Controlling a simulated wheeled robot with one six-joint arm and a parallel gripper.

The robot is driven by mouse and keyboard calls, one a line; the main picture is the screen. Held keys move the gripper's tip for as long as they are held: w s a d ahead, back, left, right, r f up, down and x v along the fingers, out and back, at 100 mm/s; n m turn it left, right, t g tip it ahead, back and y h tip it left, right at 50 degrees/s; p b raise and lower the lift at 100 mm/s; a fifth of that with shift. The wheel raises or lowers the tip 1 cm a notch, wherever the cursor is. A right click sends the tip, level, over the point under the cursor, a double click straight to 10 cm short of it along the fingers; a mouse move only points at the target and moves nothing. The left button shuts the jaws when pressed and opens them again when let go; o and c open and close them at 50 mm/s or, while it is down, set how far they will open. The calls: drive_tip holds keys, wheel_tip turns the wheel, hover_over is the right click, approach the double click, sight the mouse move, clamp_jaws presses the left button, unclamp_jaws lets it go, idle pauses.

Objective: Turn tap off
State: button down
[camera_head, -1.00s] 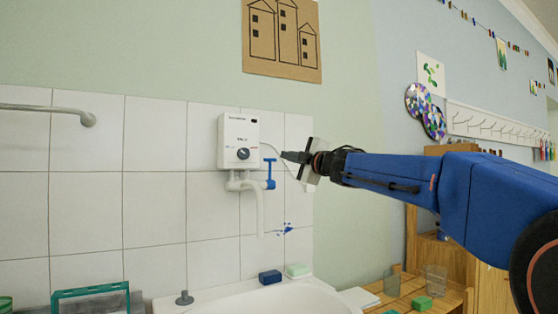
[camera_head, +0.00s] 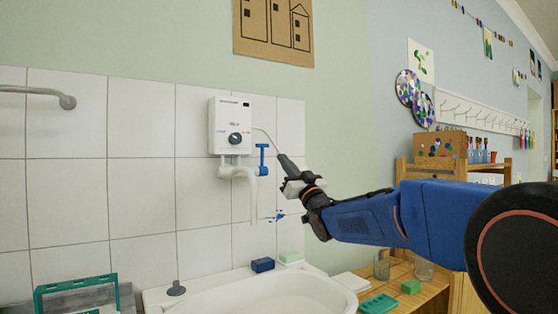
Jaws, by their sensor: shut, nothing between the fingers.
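The tap has a blue T-shaped handle (camera_head: 262,158) and a white spout (camera_head: 252,195) that hangs down below a white wall water heater (camera_head: 231,126) with a black knob (camera_head: 235,138). The spout ends over a white sink (camera_head: 270,296). My gripper (camera_head: 284,160) is shut and empty. Its fingertips point up and to the left, just right of the blue handle in the picture. I cannot tell whether they touch it. I cannot make out any water running from the spout.
A blue block (camera_head: 262,265) and a pale green block (camera_head: 290,257) lie on the sink's back rim, with a grey plug (camera_head: 176,288) at its left. A green rack (camera_head: 76,290) stands at lower left. A wooden shelf (camera_head: 432,298) with glasses is at right.

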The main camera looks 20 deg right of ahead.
sight(262, 160)
drive_tip(key=w+a+r, duration=0.3)
drive_tip(key=w+r, duration=0.1)
drive_tip(key=w, duration=0.6)
drive_tip(key=shift+w+a, duration=0.2)
drive_tip(key=shift+r, duration=0.1)
drive_tip(key=shift+w+r, duration=0.2)
drive_tip(key=shift+w, duration=0.2)
